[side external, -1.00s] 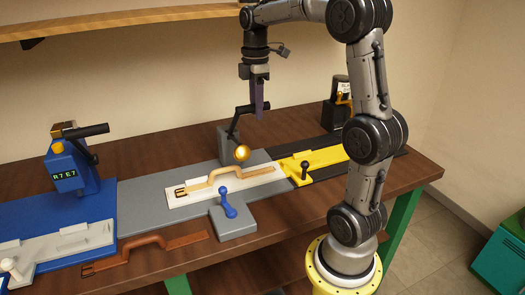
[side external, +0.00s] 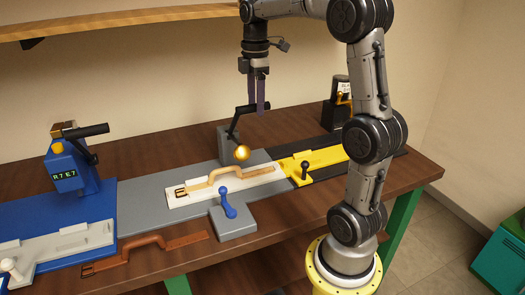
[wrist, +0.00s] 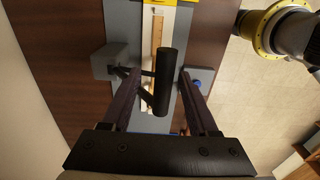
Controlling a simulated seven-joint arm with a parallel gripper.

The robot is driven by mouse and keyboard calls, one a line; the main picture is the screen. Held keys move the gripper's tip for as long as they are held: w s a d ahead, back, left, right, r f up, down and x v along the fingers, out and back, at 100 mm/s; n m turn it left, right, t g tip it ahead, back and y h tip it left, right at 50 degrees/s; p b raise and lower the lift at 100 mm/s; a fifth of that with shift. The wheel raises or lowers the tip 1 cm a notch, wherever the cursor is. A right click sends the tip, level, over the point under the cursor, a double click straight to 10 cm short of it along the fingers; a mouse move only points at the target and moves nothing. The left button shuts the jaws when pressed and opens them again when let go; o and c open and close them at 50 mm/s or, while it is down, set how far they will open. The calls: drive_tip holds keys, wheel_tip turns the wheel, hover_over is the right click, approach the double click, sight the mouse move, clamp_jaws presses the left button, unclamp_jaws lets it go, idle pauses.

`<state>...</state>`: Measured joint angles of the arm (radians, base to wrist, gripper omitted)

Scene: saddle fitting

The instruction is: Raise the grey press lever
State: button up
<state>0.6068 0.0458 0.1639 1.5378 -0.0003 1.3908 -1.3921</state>
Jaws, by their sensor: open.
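The grey press (side external: 226,145) stands at the back of the grey middle base. Its lever is a thin dark arm with a black cylindrical handle (side external: 244,109), raised at a slant above the base. My gripper (side external: 259,110) points down at the handle, its two fingers open. In the wrist view, the black handle (wrist: 166,85) lies between the two fingers (wrist: 159,76), with a gap on each side. The jaws are not closed on it. A gold ball (side external: 242,153) shows just below the lever.
A tan strap (side external: 214,181) lies on a white plate under the press area. A blue clamp lever (side external: 228,205) stands in front. A blue press (side external: 68,167) with a black handle is at left, a yellow fixture (side external: 318,160) at right. A brown strap (side external: 143,250) lies in front.

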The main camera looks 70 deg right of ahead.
drive_tip(key=shift+r, duration=2.35)
drive_tip(key=shift+a, duration=0.1)
drive_tip(key=s+a+r+n+t, duration=0.1)
drive_tip(key=s+a+r, duration=0.15)
drive_tip(key=a, duration=0.45)
drive_tip(key=s+a+r+n+t, duration=0.1)
drive_tip(key=s+a, duration=0.2)
drive_tip(key=a, duration=0.4)
drive_tip(key=s+a+f+m+t, duration=0.1)
drive_tip(key=s+a+f+m, duration=0.2)
drive_tip(key=s+f+m, duration=0.1)
drive_tip(key=s+a+f+m+t, duration=0.2)
drive_tip(key=s+a+f+m, duration=0.1)
drive_tip(key=f+m, duration=0.4)
drive_tip(key=shift+s+a+f+t, duration=0.35)
drive_tip(key=shift+s+f, duration=0.25)
drive_tip(key=shift+f, duration=0.25)
